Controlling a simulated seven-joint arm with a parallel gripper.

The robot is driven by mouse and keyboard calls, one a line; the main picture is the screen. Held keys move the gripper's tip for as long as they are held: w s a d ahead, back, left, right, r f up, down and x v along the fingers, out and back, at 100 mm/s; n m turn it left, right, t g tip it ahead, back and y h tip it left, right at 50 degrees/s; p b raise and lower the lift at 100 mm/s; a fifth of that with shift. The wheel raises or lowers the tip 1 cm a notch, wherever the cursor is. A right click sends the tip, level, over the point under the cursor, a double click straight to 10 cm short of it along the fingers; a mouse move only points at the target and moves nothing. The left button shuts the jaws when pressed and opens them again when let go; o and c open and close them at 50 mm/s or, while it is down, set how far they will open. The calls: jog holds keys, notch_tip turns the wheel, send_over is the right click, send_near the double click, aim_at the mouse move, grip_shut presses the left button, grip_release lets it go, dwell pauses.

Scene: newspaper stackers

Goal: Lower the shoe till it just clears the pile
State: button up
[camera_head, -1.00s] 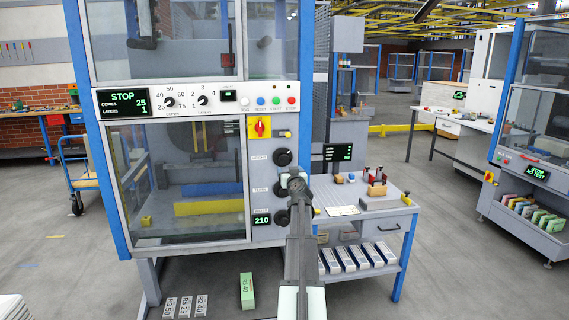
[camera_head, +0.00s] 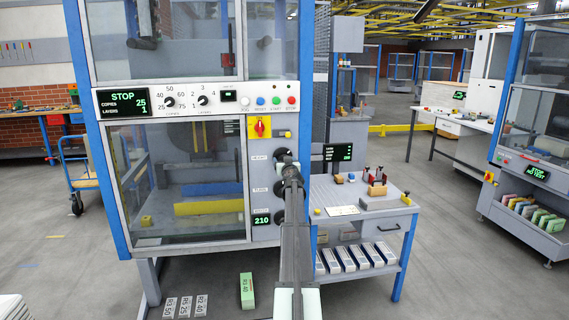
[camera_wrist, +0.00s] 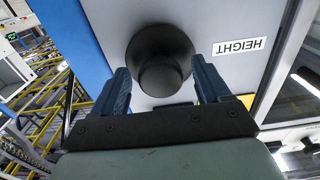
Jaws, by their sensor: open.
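The black HEIGHT knob (camera_wrist: 160,62) sits on the grey panel of the stacker. In the wrist view its inverted HEIGHT label (camera_wrist: 239,47) is to the right. My gripper (camera_wrist: 160,70) is open, with one dark finger on each side of the knob; I see gaps, and no clear contact. In the head view my gripper (camera_head: 288,160) covers much of the knob. A green display (camera_head: 262,219) low on the panel reads 210. Behind the window are a yellow bar (camera_head: 208,208) and a blue bar (camera_head: 210,189); I cannot tell which part is the shoe, and no pile is clear.
More knobs below HEIGHT are partly behind my arm. Above are a red-and-yellow switch (camera_head: 260,127) and a row of buttons (camera_head: 276,101). The upper display (camera_head: 129,102) reads STOP, copies 25, layers 1. A side table (camera_head: 370,190) stands right of the panel.

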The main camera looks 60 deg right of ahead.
jog(key=c, duration=1)
jog(key=shift+c, duration=0.2)
jog(key=shift+r+m, duration=0.1)
jog(key=shift+m, duration=4.3)
